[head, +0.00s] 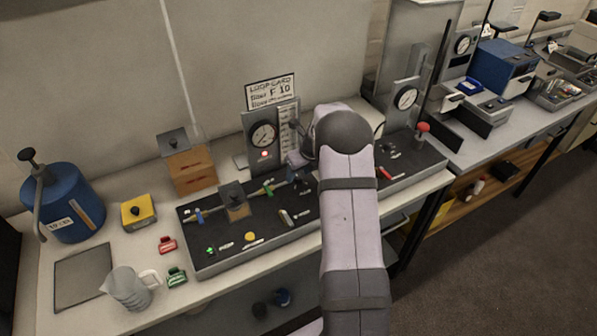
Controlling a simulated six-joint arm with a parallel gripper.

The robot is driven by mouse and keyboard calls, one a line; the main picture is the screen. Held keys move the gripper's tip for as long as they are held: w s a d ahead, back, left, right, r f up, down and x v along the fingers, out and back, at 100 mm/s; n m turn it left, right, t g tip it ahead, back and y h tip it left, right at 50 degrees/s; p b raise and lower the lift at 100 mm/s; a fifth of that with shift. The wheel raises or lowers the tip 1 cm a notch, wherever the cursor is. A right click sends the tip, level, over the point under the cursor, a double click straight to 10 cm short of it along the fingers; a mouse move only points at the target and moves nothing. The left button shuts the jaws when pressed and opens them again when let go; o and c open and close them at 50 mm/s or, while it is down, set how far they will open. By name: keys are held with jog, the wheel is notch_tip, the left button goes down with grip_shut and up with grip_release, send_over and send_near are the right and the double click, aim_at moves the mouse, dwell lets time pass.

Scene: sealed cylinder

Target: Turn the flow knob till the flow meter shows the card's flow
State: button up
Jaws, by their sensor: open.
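The white card (270,91) stands above the panel at the back of the near bench. Its top line reads like "LOOP CARD" and its middle line ends in "F 10"; the rest is too small to read surely. Below it are a round dial gauge (263,135) and a pale upright scale (287,119), probably the flow meter; its reading is too small to tell. My gripper (302,181) is small and dark, low in front of the panel, at the black board's back edge. It is open. I cannot make out the flow knob, which may be behind my gripper or arm.
The black board (214,262) carries small valves and coloured parts. A blue tank (72,205), wooden box (187,165), yellow box (138,212) and clear jug (127,288) stand left. More equipment stands on the right bench.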

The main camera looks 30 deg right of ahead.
jog(key=shift+w+f, duration=0.25)
jog(key=shift+f, duration=0.35)
jog(key=c, duration=1)
jog(key=shift+c, duration=0.2)
jog(key=shift+d+f+n+y+b, duration=0.1)
jog(key=shift+n+y+b, duration=0.4)
jog(key=shift+n, duration=0.6)
jog(key=n+b, duration=0.1)
jog(key=n, duration=0.1)
jog(key=shift+n+g+y, duration=0.3)
jog(key=shift+y, duration=0.1)
jog(key=n+y, duration=0.1)
jog(key=n, duration=0.2)
jog(key=n+g, duration=0.1)
jog(key=n, duration=0.2)
jog(key=shift+w+d+g+y+b, duration=0.1)
jog(key=shift+w+g+y+b, duration=0.05)
jog(key=shift+g+y+b, duration=0.2)
